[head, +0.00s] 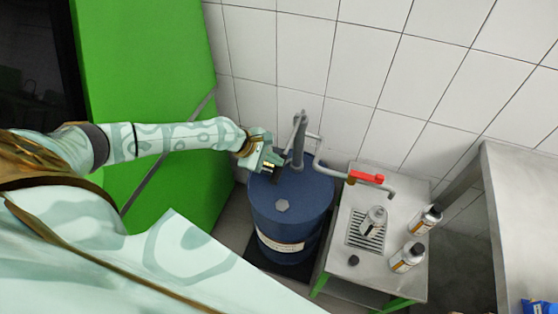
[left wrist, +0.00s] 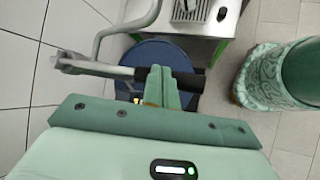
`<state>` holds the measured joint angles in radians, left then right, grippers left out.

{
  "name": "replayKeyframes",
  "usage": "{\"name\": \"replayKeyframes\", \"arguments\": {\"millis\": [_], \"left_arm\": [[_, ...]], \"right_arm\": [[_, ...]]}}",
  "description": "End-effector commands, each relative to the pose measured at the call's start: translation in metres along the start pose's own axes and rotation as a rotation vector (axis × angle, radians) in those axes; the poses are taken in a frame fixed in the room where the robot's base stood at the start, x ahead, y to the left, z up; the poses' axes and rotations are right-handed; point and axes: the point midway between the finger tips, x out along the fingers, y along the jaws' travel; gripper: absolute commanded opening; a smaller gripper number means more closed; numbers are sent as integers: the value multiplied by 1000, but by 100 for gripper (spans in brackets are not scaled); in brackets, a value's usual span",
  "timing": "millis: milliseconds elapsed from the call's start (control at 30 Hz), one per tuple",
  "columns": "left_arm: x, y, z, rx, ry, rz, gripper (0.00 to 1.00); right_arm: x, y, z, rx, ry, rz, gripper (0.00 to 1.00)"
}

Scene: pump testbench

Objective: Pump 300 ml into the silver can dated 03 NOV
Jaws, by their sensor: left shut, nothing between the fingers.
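A blue drum (head: 285,215) carries a grey hand pump (head: 299,135); its outlet pipe runs right to a red valve handle (head: 366,178) and ends in a down-turned spout (head: 389,192). One silver can (head: 373,221) stands on the drip grate near the spout. Two more silver cans, an upper one (head: 425,219) and a lower one (head: 407,257), stand to its right; no date is readable. My left gripper (head: 272,168) is shut and empty above the drum by the pump. In the left wrist view its fingers (left wrist: 164,88) overlap the lever's black grip (left wrist: 190,81); contact is unclear. My right gripper is out of view.
A metal side table (head: 340,245) with a drip grate (head: 353,240) holds the cans and a small dark cap (head: 353,260). A larger metal table (head: 515,200) stands at the right. A green panel (head: 150,70) and tiled wall are behind.

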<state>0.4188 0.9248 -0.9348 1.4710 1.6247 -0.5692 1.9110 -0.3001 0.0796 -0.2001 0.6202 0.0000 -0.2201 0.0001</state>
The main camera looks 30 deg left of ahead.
Motion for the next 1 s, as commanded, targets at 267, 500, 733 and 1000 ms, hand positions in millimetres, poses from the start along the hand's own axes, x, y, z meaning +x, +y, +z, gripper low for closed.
{"name": "replayKeyframes", "arguments": {"millis": [267, 500, 733, 1000], "left_arm": [[3, -2, -2, -1, 0, -1, 0], [5, -4, -4, -1, 1, -1, 0], [7, -5, -5, -1, 1, -1, 0], [9, -7, -7, -1, 1, -2, 0]], "right_arm": [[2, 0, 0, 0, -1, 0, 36], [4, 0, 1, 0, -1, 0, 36], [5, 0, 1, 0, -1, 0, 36], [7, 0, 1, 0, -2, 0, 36]]}}
